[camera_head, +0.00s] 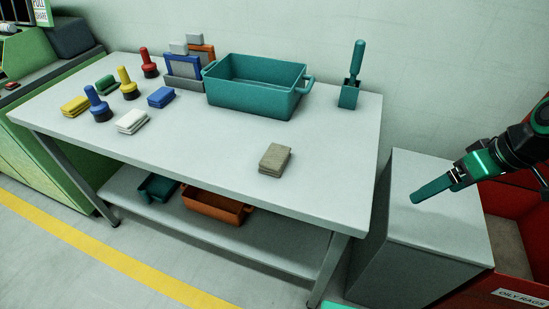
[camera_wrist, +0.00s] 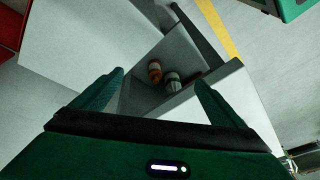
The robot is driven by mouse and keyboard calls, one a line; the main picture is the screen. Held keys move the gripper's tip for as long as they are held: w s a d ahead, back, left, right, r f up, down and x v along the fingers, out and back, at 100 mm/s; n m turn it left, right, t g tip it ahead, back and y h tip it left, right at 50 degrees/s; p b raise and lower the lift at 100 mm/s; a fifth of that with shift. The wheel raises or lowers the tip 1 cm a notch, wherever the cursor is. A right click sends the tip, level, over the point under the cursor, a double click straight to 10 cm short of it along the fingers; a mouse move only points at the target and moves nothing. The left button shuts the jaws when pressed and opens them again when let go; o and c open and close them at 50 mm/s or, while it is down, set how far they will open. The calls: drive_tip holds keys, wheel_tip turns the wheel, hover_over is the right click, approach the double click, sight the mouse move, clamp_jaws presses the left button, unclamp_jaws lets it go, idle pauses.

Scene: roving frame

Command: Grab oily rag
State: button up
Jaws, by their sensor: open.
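A folded grey-brown cloth (camera_head: 275,159), the dingiest of the cloths, lies near the front right of the grey table (camera_head: 330,150) in the head view. My gripper (camera_head: 418,196) is to the right of the table, above a grey cabinet, well apart from the cloth. In the wrist view my gripper (camera_wrist: 160,78) has its two green fingers spread with nothing between them. I cannot make out the cloth in the wrist view.
Cleaner folded cloths, yellow (camera_head: 75,106), white (camera_head: 132,121), blue (camera_head: 161,97) and green (camera_head: 105,85), lie at the left. A teal bin (camera_head: 255,100) and teal holder (camera_head: 348,96) stand behind. A grey cabinet (camera_head: 440,215) and red bin marked OILY RAGS (camera_head: 515,275) stand right.

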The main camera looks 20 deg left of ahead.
sight(278, 155)
drive_tip(key=w+a+n+y, duration=0.1)
drive_tip(key=a+n+y, duration=0.1)
drive_tip(key=a, duration=0.5)
drive_tip(key=w+a+n+y, duration=0.1)
drive_tip(key=a+n+y, duration=0.1)
drive_tip(key=a, duration=0.5)
drive_tip(key=w+a+f+n+y, duration=0.1)
drive_tip(key=a+n, duration=0.3)
drive_tip(key=a, duration=0.3)
drive_tip(key=shift+w+a+g+y, duration=0.2)
drive_tip(key=shift+a+g+y, duration=0.1)
drive_tip(key=shift+y, duration=0.1)
drive_tip(key=a+y, duration=0.1)
drive_tip(key=a, duration=0.1)
drive_tip(key=a+r+n+y, duration=0.1)
drive_tip(key=a, duration=0.2)
drive_tip(key=a+r+n+y, duration=0.1)
drive_tip(key=a, duration=0.2)
drive_tip(key=shift+s+a+r+g, duration=0.15)
drive_tip(key=shift+s+g, duration=0.15)
drive_tip(key=shift+s, duration=0.1)
drive_tip(key=shift+n, duration=0.3)
drive_tip(key=x, duration=0.4)
drive_tip(key=shift+a, duration=0.35)
drive_tip(key=shift+x, duration=3.1)
drive_tip(key=shift+r, duration=0.1)
drive_tip(key=shift+c, duration=0.5)
drive_tip(key=c, duration=1)
